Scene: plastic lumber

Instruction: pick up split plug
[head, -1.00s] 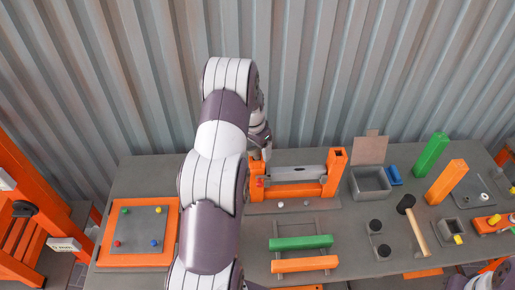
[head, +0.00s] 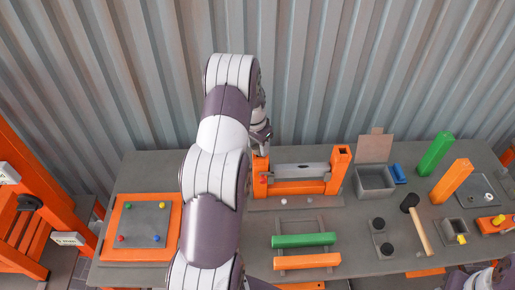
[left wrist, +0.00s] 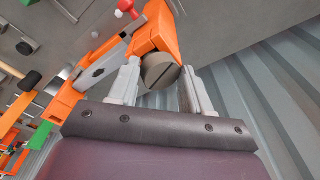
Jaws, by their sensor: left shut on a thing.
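In the left wrist view the split plug (left wrist: 161,71) is a dark grey-brown round piece with a slot across its face. It sits between the two pale fingers of my left gripper (left wrist: 162,78), which is shut on it. The plug is close to the end of an orange post of the frame (left wrist: 157,32); I cannot tell whether they touch. In the head view my left gripper (head: 262,140) is just above the left post of the orange frame (head: 300,187), partly hidden by my arm. The plug cannot be made out there. My right gripper is out of view.
The grey table (head: 225,277) holds an orange-edged board (head: 141,222) at left and green (head: 303,240) and orange (head: 307,261) bars in front. A grey open box (head: 374,181) and a hammer (head: 419,228) are at right. A corrugated wall (head: 330,80) stands behind.

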